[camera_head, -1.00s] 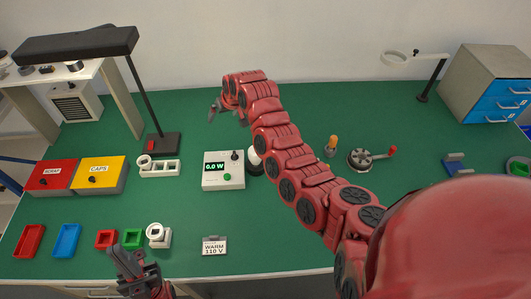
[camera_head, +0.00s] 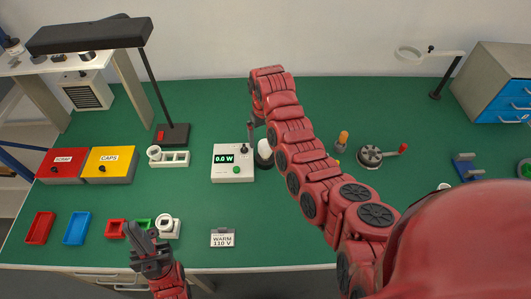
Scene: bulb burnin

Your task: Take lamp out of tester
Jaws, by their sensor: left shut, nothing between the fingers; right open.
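The tester (camera_head: 233,163) is a white box on the green table, with a display reading 0.0 W, a black knob and a green button. A white lamp (camera_head: 265,147) sits in a dark round base at the tester's right side, partly hidden by my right arm. My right gripper (camera_head: 252,130) is open, pointing down just behind and left of the lamp. My arm hides part of it, and I cannot tell whether it touches the lamp. My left gripper (camera_head: 143,236) is shut and empty at the table's front left, away from the tester.
A card reading WARM 110 V (camera_head: 222,238) lies in front of the tester. A white holder (camera_head: 168,159) and the black desk lamp's base (camera_head: 173,135) stand left of it. Red SCRAP (camera_head: 62,165) and yellow CAPS (camera_head: 109,164) boxes are further left. A crank device (camera_head: 370,156) stands right.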

